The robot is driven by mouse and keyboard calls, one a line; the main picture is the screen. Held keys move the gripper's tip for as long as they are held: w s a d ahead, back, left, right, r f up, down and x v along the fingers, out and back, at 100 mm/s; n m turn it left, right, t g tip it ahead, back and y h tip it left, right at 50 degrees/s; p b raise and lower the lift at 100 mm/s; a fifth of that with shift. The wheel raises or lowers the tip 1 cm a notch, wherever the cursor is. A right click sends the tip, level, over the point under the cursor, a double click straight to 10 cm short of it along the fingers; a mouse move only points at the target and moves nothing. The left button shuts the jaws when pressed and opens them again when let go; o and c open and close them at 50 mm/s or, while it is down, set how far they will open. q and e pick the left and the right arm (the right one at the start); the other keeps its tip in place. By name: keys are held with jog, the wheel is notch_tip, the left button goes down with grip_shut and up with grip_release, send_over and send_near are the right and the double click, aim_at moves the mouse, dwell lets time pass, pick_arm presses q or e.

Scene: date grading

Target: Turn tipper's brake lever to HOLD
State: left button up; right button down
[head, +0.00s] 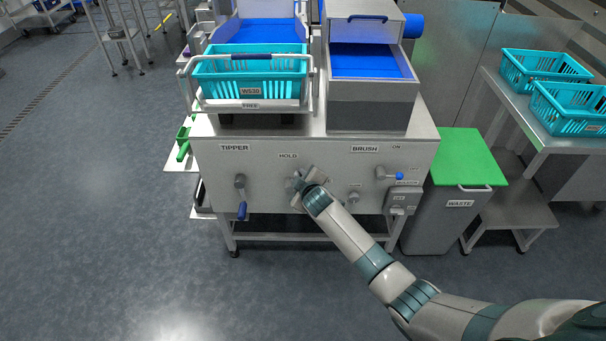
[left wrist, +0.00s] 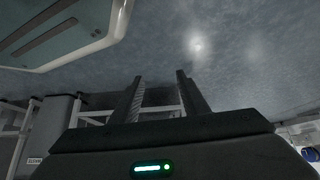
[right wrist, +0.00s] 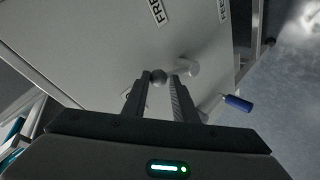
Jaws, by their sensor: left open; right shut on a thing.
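The HOLD label (head: 288,156) sits on the tipper's steel front panel (head: 265,171). My right gripper (head: 304,177) is just below and right of that label, at the panel. In the right wrist view my right gripper (right wrist: 157,80) is shut on the dark ball end of the brake lever (right wrist: 159,77), whose pale hub (right wrist: 193,68) shows beside it. A FREE label (right wrist: 156,12) shows at the top there. The head view hides most of the lever behind my gripper. My left gripper (left wrist: 160,77) is open and empty, seen only in the left wrist view.
The tipper crank with a blue handle (head: 242,211) hangs left of my right gripper. A turquoise crate (head: 215,77) sits in the tipper above. The brush switch (head: 389,176) and green-lidded waste bin (head: 466,150) are to the right.

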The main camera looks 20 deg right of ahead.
jog(key=shift+w+a+r, duration=0.15)
jog(key=shift+w+r, duration=0.2)
jog(key=shift+r, duration=0.35)
pick_arm(q)
jog(key=shift+s+a+f+g+p, duration=0.1)
jog(key=shift+s+a+f+p, duration=0.15)
jog(key=shift+s, duration=0.35)
jog(key=shift+s+a+f+g+p, duration=0.15)
jog(key=shift+s+p, duration=0.1)
jog(key=shift+s, duration=0.3)
jog(key=shift+s+a+f+g+p, duration=0.15)
jog(key=shift+s+f+p, duration=0.1)
jog(key=shift+s, duration=0.35)
pick_arm(e)
jog(key=shift+w+a+n+g+h, duration=0.2)
jog(key=shift+a+n+g+h, duration=0.05)
jog(key=shift+a+n+h, duration=0.55)
jog(key=shift+w+a+n+g+h, duration=0.25)
jog(key=shift+a+n+h, duration=0.35)
jog(key=shift+a+h, duration=0.25)
jog(key=shift+d, duration=0.1)
jog(key=c, duration=1.5)
grip_release()
jog(key=shift+f, duration=0.15)
jog(key=shift+s+f, duration=0.1)
jog(key=shift+f, duration=0.05)
jog(key=shift+s+a, duration=0.15)
jog(key=shift+a, duration=0.05)
